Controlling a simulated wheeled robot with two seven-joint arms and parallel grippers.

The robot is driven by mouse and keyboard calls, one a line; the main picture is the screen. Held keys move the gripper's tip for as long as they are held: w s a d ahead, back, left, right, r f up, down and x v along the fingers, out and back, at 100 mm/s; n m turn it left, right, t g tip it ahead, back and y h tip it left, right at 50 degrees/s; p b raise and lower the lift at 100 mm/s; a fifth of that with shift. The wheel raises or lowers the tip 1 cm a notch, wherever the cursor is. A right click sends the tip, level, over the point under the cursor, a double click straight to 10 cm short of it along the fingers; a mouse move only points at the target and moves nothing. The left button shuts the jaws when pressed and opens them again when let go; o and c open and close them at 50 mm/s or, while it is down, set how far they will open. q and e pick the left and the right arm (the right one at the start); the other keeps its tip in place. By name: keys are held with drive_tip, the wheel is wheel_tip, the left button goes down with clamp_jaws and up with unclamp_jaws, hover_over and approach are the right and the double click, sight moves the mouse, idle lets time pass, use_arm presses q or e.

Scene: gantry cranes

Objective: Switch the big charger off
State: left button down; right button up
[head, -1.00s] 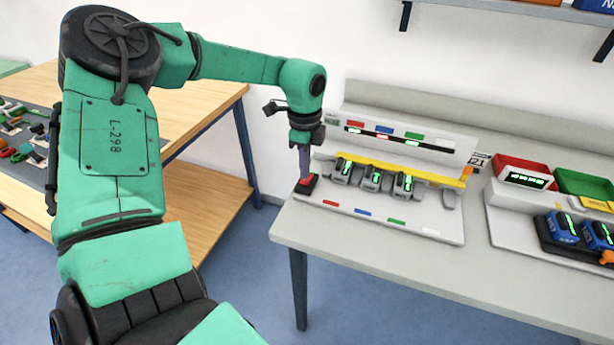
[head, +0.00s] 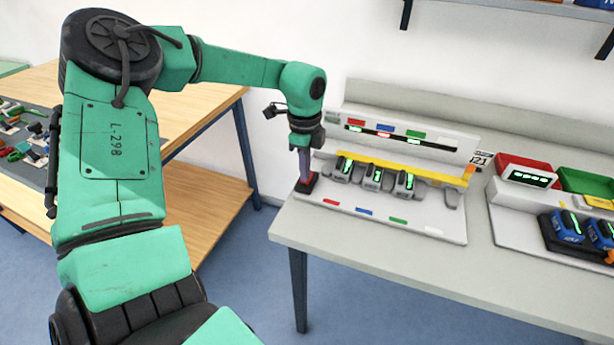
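The big charger (head: 430,222) is a long light-grey station on the table, with a row of grey batteries (head: 374,177) showing green lights. The fingers look close together. Whether they press the switch is too small to tell. The display lights (head: 354,128) on the back panel are lit. My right gripper is out of view.
A smaller charger (head: 520,225) with blue batteries (head: 565,227) stands at the right, beside red and green bins (head: 588,183). A wooden workbench (head: 205,115) with tools is at the left. A wall shelf (head: 520,12) hangs above. The table front is clear.

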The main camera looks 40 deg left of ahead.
use_arm(q)
drive_tip(key=shift+f, duration=0.15)
drive_tip(key=shift+r+p, duration=1.75)
drive_tip(key=shift+r, duration=1.8)
